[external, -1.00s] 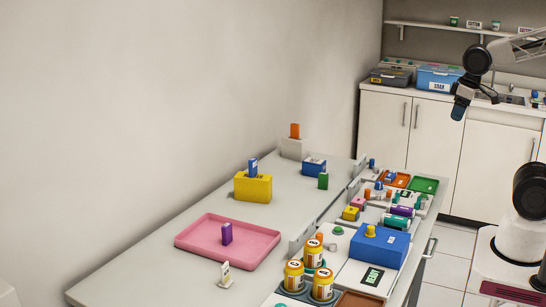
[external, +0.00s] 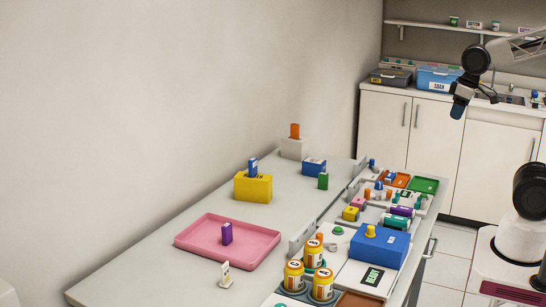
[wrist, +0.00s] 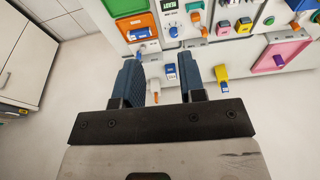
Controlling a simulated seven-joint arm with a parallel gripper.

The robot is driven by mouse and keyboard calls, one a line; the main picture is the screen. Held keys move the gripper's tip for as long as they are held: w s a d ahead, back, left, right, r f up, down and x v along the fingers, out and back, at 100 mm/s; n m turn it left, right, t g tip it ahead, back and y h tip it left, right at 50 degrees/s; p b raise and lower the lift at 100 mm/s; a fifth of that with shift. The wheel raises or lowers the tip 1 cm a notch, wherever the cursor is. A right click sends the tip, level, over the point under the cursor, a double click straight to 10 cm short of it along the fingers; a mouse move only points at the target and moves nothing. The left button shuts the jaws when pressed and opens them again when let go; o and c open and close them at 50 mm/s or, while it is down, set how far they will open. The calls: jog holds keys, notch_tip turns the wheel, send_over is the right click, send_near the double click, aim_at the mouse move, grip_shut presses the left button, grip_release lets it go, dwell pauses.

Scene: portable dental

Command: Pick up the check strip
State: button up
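No piece carries a readable check strip label, so I cannot tell which one it is. Upright strip-like pieces show in the external view: an orange strip (external: 295,131) in a white block, a blue strip (external: 253,168) in a yellow block (external: 254,189), a green piece (external: 323,181), a purple piece (external: 226,233) in the pink tray (external: 204,242), and a white piece (external: 226,274) at the table's front. My gripper (external: 458,108) is high at the right, away from the table. In the wrist view my gripper (wrist: 160,62) is open and empty, fingers wide apart.
Several orange-and-white bottles (external: 294,275) and a blue box (external: 380,246) crowd the table's right side. An orange tray (external: 396,180) and green tray (external: 424,185) lie farther back. Much of the left tabletop is bare. A cabinet counter (external: 470,104) stands behind.

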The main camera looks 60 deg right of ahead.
jog(key=w+a+f+m+g+y, duration=0.2)
jog(key=w+a+m+y, duration=0.2)
jog(key=w+a, duration=1.1)
jog(key=w+a+f+m+g+y, duration=0.1)
jog(key=w+a+f+m+y, duration=0.2)
jog(key=w+a, duration=1.15)
jog(key=w+a+f+m+y, duration=0.1)
jog(key=w+a+f, duration=0.2)
jog(key=a, duration=0.3)
jog(key=w+a+f+m+g+y, duration=0.1)
jog(key=w+a+f+m+y, duration=0.15)
jog(key=a, duration=0.35)
jog(key=w+a+f+m+y, duration=0.1)
jog(key=w+a+f, duration=0.15)
jog(key=a, duration=0.35)
jog(key=m+y, duration=0.2)
jog(key=m, duration=0.3)
send_near(227, 270)
jog(key=shift+s+a+r, duration=0.1)
jog(key=shift+a+r, duration=0.2)
jog(key=shift+a, duration=0.25)
jog(key=shift+s+a+r, duration=0.1)
jog(key=shift+a+r, duration=0.15)
jog(key=shift+a, duration=0.3)
jog(key=shift+w+a+f, duration=0.1)
jog(key=shift+a+f, duration=0.25)
jog(key=shift+x, duration=1.3)
